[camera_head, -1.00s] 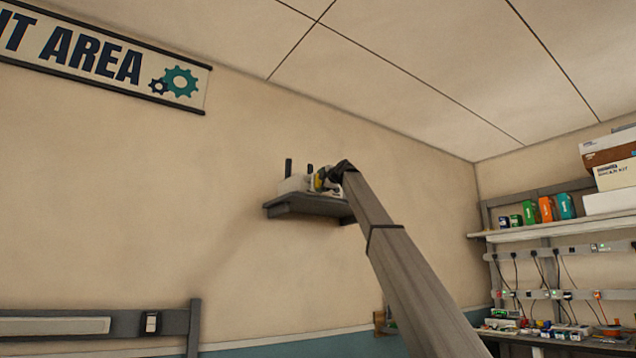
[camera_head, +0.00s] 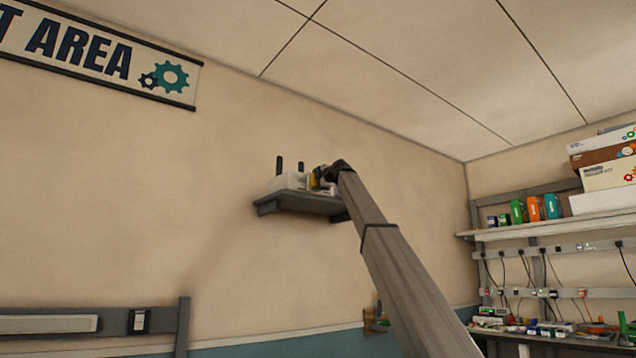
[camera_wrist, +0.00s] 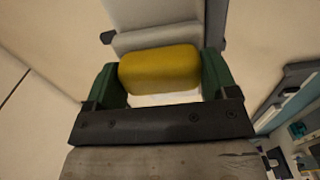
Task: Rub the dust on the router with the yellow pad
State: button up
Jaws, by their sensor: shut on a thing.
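The white router (camera_head: 291,182) with two dark upright antennas sits on a small grey wall shelf (camera_head: 300,203) high on the wall. My gripper (camera_head: 318,181) is at the right part of the router, at the end of my raised arm. In the wrist view my gripper (camera_wrist: 160,75) has its green fingers shut on the yellow pad (camera_wrist: 160,68). The router's white body (camera_wrist: 158,37) shows just beyond the pad. I cannot tell whether pad and router touch. Dust cannot be made out.
The wall around the shelf is bare. At the right, a long shelf (camera_head: 545,229) holds boxes and several coloured containers, above a cluttered workbench (camera_head: 560,340). A grey rail frame (camera_head: 183,325) is at the lower left.

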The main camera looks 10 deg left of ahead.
jog(key=shift+s+a, duration=1.6)
jog(key=shift+s, duration=0.25)
jog(key=shift+s+a, duration=1.55)
jog(key=shift+s, duration=0.25)
jog(key=shift+d, duration=0.1)
jog(key=shift+v, duration=3)
jog(key=v, duration=0.3)
jog(key=x, duration=0.7)
